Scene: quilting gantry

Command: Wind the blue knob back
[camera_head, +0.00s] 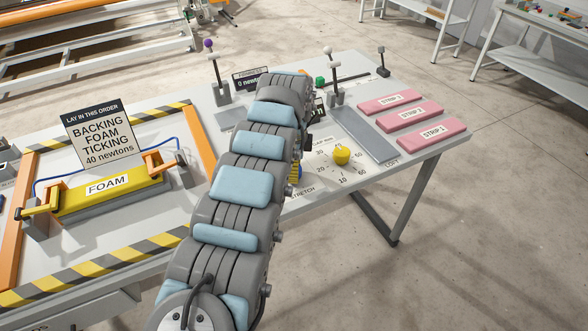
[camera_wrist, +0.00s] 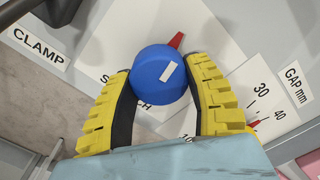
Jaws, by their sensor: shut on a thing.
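The blue knob (camera_wrist: 160,75) shows in the wrist view, with a white mark on top and a red pointer at its upper right. My gripper (camera_wrist: 163,83) has its yellow fingers on either side of the knob and is shut on it. The knob sits on a white dial plate whose label is partly hidden behind it. In the head view my arm covers the knob. Only a little of the yellow fingers (camera_head: 295,172) shows at the arm's right edge.
A yellow knob (camera_head: 342,156) on a numbered dial stands close to the right. Levers (camera_head: 335,85), pink strips (camera_head: 418,113) and a grey tray (camera_head: 362,134) lie beyond. A CLAMP label (camera_wrist: 40,48) is at the wrist view's left. A yellow foam bar (camera_head: 108,191) lies left of my arm.

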